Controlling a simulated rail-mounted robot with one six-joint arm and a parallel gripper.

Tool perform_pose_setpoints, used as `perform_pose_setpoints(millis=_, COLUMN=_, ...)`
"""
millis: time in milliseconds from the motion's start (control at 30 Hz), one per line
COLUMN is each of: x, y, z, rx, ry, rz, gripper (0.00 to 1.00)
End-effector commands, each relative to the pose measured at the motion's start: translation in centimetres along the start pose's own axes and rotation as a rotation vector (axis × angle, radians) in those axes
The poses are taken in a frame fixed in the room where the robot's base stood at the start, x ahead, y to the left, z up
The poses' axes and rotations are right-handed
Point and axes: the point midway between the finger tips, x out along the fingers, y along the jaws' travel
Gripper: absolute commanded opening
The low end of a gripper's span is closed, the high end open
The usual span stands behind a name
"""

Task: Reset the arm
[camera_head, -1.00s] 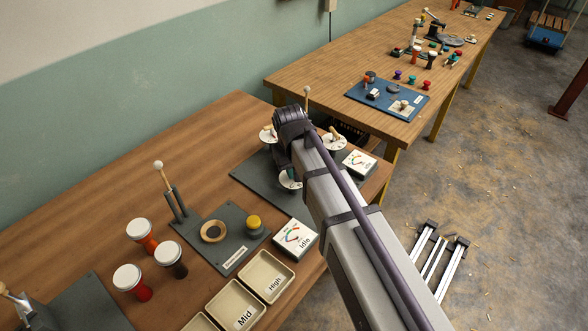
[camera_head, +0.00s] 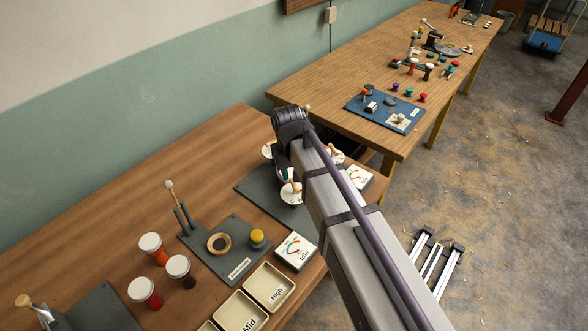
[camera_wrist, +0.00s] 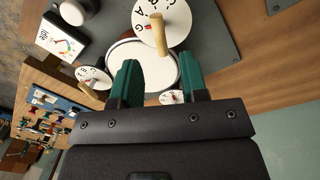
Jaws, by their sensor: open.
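My gripper (camera_wrist: 160,78) shows in the wrist view with its two green fingers apart. A round white disc, which looks like a drum head (camera_wrist: 138,62), lies beyond and between the fingers. I cannot tell its distance, but nothing appears clamped. A white dial with a wooden peg (camera_wrist: 160,22) is just above the fingers, and another pegged dial (camera_wrist: 92,78) is to their left.
Several white-topped drums (camera_head: 150,243) stand on the near bench (camera_head: 110,215) at left. A grey plate with a yellow button (camera_head: 257,238), an Idle gauge box (camera_head: 296,250) and labelled trays (camera_head: 268,286) lie nearby. A second bench (camera_head: 320,85) stands behind.

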Motion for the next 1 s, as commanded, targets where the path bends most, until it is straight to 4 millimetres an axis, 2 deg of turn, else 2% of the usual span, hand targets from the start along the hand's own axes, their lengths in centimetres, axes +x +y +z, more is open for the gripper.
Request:
perform_pose_setpoints(millis=33, x=-2.4, y=0.1, z=0.0, rx=0.0, ry=0.0, rz=0.0, gripper=0.4)
perform_pose_setpoints(millis=133, x=-3.6, y=0.1, z=0.0, rx=0.0, ry=0.0, rz=0.0, gripper=0.4)
perform_pose_setpoints(millis=500, x=-3.5, y=-0.1, z=0.4, rx=0.004, ry=0.0, rz=-0.004, gripper=0.4)
perform_pose_setpoints(millis=567, x=-3.5, y=-0.2, z=2.3, rx=0.011, ry=-0.001, rz=-0.014, gripper=0.4)
perform_pose_setpoints(millis=600, x=-3.4, y=0.6, z=4.3, rx=0.032, ry=-0.002, rz=-0.022, gripper=0.4)
perform_pose_setpoints(millis=800, x=-3.0, y=8.1, z=15.8, rx=0.252, ry=-0.009, rz=-0.06, gripper=0.4)
perform_pose_setpoints(millis=900, x=-2.8, y=10.8, z=18.5, rx=0.338, ry=-0.011, rz=-0.064, gripper=0.4)
perform_pose_setpoints(millis=1000, x=-2.7, y=12.1, z=18.6, rx=0.367, ry=-0.013, rz=-0.064, gripper=0.4)
